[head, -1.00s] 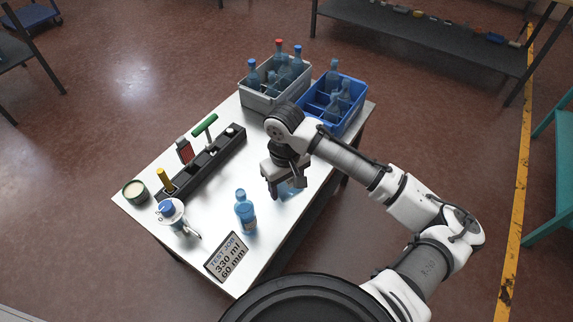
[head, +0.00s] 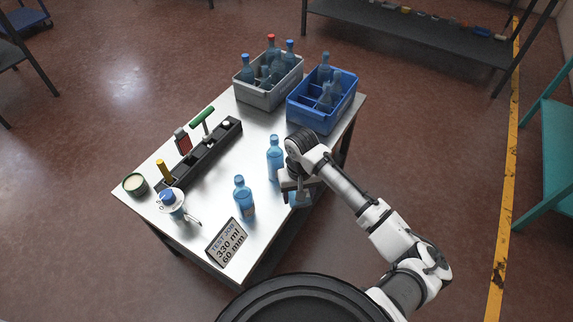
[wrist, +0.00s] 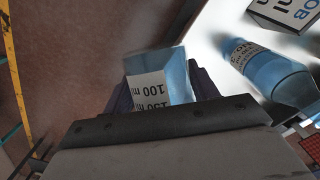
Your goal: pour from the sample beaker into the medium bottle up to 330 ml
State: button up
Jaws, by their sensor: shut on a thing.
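My gripper (head: 297,186) is shut on the sample beaker (head: 301,200), a clear bluish vessel, above the table's right edge. In the wrist view the beaker (wrist: 158,72) sits between the fingers, with a white scale reading 100 ml and 150 ml upside down. How much it holds is unclear. A blue bottle with a blue cap or neck (head: 244,200) stands upright left of the gripper, near the sign; it shows in the wrist view with a marked label (wrist: 270,72). A second blue bottle (head: 275,160) stands just behind the gripper. I cannot tell which is the medium bottle.
The sign (head: 230,242) reads TEST JOB, 330 ml, 60 mm. A black rack (head: 205,160) holds several tools. A blue-topped white vessel (head: 172,203) and a round green tin (head: 135,184) stand left. Grey (head: 268,98) and blue (head: 320,118) crates hold bottles at the back.

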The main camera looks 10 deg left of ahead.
jog(key=d+f+m+b, duration=0.2)
jog(key=f+b, duration=0.2)
jog(key=f, duration=0.7)
jog(key=d+f+m+b, duration=0.2)
jog(key=f+b, duration=0.2)
jog(key=f, duration=0.7)
jog(key=shift+s+d, duration=0.35)
jog(key=shift+s, duration=0.05)
jog(key=shift+d+r, duration=0.1)
